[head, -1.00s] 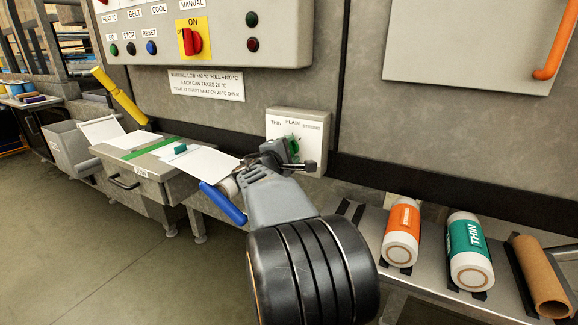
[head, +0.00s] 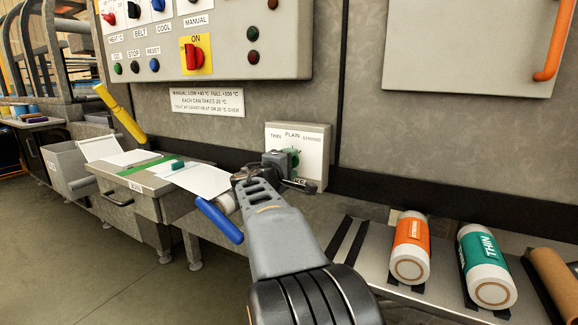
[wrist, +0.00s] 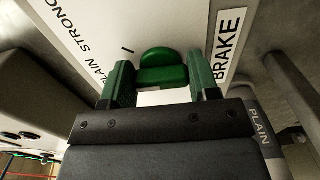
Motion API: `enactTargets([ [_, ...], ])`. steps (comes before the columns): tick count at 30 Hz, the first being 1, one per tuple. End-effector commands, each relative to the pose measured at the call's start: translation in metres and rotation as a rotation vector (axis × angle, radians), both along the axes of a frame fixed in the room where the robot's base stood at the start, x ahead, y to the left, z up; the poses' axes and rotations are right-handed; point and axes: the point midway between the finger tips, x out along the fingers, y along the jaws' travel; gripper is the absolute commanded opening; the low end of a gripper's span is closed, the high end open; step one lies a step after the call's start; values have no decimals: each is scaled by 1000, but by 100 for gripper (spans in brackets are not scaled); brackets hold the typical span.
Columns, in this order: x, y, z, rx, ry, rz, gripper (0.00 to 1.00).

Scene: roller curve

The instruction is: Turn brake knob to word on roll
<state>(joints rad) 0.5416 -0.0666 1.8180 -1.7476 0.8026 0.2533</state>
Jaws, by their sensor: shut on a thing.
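The brake plate (head: 313,140) is a pale panel on the machine wall, with the words THIN, PLAIN and STRONG along its top. Its green knob (head: 294,156) is mostly hidden behind my gripper (head: 283,162). In the wrist view the green knob (wrist: 162,68) sits between the two green finger pads of my gripper (wrist: 162,82), which is shut on it. The word BRAKE stands beside it on the plate. A grey roll (wrist: 258,128) marked PLAIN shows at the right of the wrist view. I cannot tell which word the knob points to.
An orange-labelled roll (head: 410,247) and a green roll (head: 484,262) marked THIN lie on a rack at right, beside a brown tube (head: 556,282). A blue handle (head: 220,221) is left of my arm. A control panel (head: 220,45) with a red switch is above.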

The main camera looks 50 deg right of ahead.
Motion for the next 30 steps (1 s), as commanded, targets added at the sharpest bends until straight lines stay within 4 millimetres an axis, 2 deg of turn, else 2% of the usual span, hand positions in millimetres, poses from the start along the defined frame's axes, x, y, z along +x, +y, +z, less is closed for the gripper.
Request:
enactTargets([
  [2, 0, 0, -1, 2, 1, -1, 32],
  [3, 0, 0, -1, 2, 1, -1, 56],
  [11, 0, 0, 0, 1, 1, 0, 81],
  [20, 0, 3, 1, -1, 1, 1, 81],
  [23, -2, 14, 1, 0, 0, 3, 81],
  [30, -14, 59, 3, -1, 0, 5, 81],
])
